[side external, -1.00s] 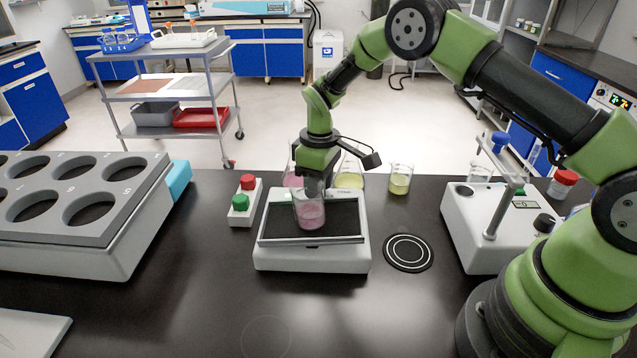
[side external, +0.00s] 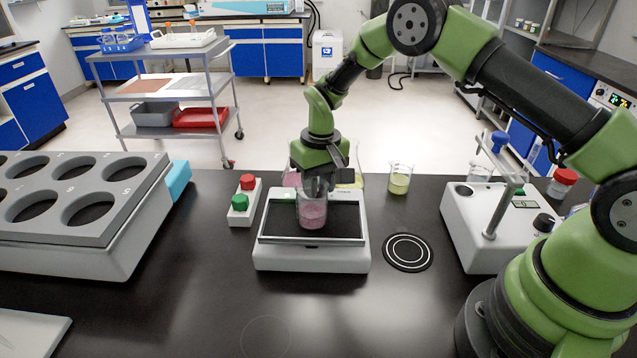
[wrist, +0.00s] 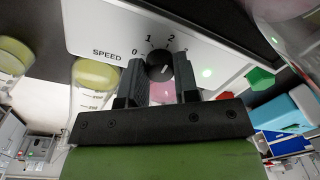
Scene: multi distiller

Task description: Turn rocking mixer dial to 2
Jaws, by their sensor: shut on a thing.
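The rocking mixer (side external: 262,258) is a white box with a black platform. A beaker of pink liquid (side external: 312,217) stands on the platform. My gripper (side external: 315,183) is at the mixer's far side, behind the beaker, and the dial is hidden in the side external view. In the wrist view, the black dial (wrist: 158,66) sits between the two fingers of my gripper (wrist: 161,80), which are shut on it. The scale around it reads 0 to 3 beside the word SPEED. The dial's short white mark appears to point near 2.
A black ringed disc (side external: 408,252) and a white stirrer (side external: 485,235) are to the right.

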